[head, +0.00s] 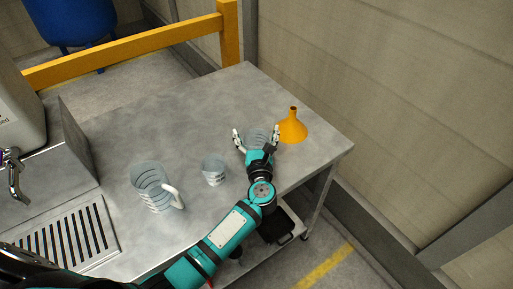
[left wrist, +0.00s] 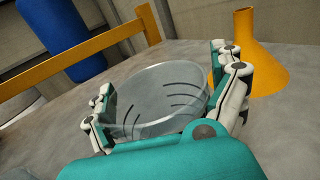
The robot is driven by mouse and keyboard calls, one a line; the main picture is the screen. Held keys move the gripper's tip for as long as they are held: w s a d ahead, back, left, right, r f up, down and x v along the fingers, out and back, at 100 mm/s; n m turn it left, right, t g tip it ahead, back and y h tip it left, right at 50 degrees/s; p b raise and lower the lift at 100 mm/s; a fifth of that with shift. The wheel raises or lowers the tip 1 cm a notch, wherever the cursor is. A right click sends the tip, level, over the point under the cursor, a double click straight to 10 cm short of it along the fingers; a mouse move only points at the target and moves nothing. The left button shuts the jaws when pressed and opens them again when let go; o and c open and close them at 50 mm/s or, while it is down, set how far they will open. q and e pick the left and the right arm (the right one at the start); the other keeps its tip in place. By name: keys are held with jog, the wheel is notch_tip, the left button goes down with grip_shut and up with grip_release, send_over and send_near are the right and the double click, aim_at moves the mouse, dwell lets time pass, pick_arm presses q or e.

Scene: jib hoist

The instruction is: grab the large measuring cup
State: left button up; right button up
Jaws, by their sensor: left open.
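Three clear measuring cups with dark marks stand on the grey metal table. The largest-looking, a jug with a white handle (head: 150,180), is at the left in the head view. A small cup (head: 213,171) stands in the middle. A third cup (head: 257,137) is at the right, between the fingers of my left gripper (head: 256,134). In the left wrist view this clear cup (left wrist: 160,95) fills the space between the open fingers of the left gripper (left wrist: 168,92). Its lower part is hidden by my gripper; whether the fingers touch it, I cannot tell. My right gripper is not in view.
An orange funnel (head: 292,127) stands close to the right of my left gripper, also in the left wrist view (left wrist: 252,65). A sink with tap (head: 14,175) and drain grate (head: 62,242) is at the left. The table's far left part is clear.

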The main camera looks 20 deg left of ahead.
pick_arm(q)
jog(key=c, duration=1.2)
jog(key=shift+c, duration=0.4)
